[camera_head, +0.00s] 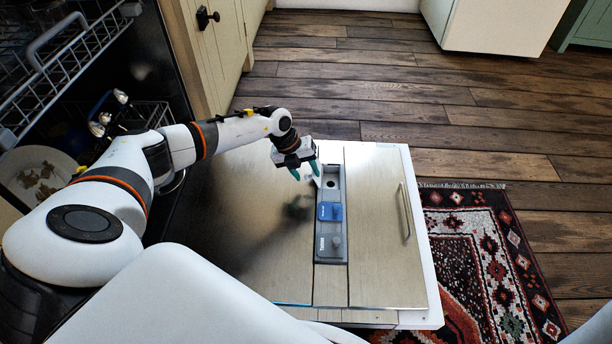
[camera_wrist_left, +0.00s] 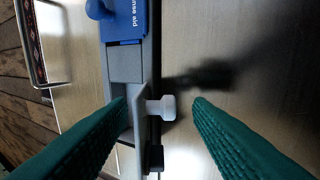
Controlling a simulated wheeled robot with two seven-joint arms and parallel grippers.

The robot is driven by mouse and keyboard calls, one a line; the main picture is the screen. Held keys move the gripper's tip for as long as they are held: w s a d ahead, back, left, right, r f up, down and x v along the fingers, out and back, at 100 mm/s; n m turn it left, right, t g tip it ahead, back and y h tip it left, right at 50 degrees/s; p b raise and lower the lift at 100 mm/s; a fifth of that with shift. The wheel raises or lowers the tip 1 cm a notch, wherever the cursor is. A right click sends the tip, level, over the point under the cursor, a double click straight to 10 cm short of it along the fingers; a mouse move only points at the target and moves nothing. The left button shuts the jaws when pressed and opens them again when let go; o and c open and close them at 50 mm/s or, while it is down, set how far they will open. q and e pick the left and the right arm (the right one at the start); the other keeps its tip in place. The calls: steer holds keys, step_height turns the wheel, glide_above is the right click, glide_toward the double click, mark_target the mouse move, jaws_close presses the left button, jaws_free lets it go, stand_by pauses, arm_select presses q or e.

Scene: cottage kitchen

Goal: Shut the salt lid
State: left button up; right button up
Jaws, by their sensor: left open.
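My left gripper (camera_head: 305,175) is open just above the lid. In the left wrist view its green fingers (camera_wrist_left: 160,104) stand apart on either side of the lid and knob; I cannot tell whether either finger touches. My right gripper is out of view.
A blue rinse aid lid (camera_head: 330,212) and a grey knobbed lid (camera_head: 331,245) lie flat on the strip. The strip sits in the lowered dishwasher door (camera_head: 378,265), with a bar handle (camera_head: 403,212). A dish rack (camera_head: 70,50) is at left. A patterned rug (camera_head: 480,260) lies right.

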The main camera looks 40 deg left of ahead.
arm_select(q)
steer(key=shift+w+d+f, duration=0.15)
steer(key=shift+f, duration=0.2)
steer(key=shift+c, duration=0.4)
